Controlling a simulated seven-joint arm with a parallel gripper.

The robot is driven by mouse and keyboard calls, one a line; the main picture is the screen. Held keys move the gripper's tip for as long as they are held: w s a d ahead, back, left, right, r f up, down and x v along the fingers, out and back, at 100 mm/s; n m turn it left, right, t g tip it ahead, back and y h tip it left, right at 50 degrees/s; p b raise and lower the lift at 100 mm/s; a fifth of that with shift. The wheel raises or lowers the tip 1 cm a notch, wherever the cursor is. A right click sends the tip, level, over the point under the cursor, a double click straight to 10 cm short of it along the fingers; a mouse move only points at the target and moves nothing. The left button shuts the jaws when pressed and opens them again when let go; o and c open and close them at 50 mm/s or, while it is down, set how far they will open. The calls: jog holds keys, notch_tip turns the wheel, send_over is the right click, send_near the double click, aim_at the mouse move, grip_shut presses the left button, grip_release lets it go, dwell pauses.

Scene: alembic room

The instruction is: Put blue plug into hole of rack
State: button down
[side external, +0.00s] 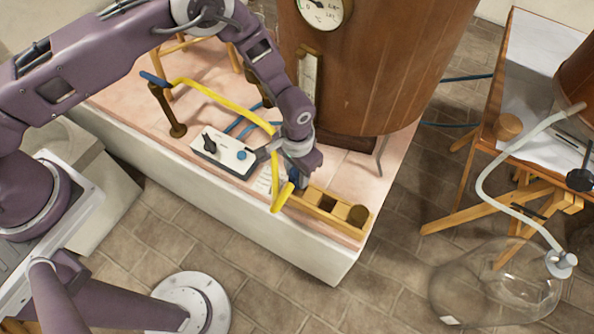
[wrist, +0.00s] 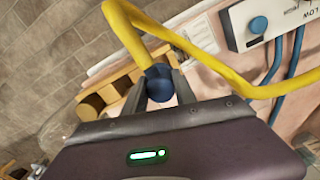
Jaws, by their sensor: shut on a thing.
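The blue plug (wrist: 158,84) sits at the end of a yellow hose (wrist: 200,72). In the wrist view my gripper (wrist: 160,88) is shut on this plug, with one dark finger on each side. The hose bends sharply just beyond the plug and runs off to the right. The wooden rack (side external: 331,218) lies along the platform's front right edge in the side view. It has square openings in its top. My gripper (side external: 292,178) is low by the rack's left end. The wrist view shows the rack (wrist: 118,80) left of the plug. The plug's tip is hidden.
A white control box (side external: 224,153) with a black knob and a blue button stands left of my gripper. A post (side external: 168,112) supports the hose's far end. The pale platform (side external: 250,225) drops off at the front.

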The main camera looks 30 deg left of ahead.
aim_at(297, 181)
jog(key=shift+r, duration=0.3)
jog(key=shift+f, duration=2.45)
dwell(3.9)
jog(key=c, duration=0.9)
grip_release()
jog(key=shift+r, duration=0.15)
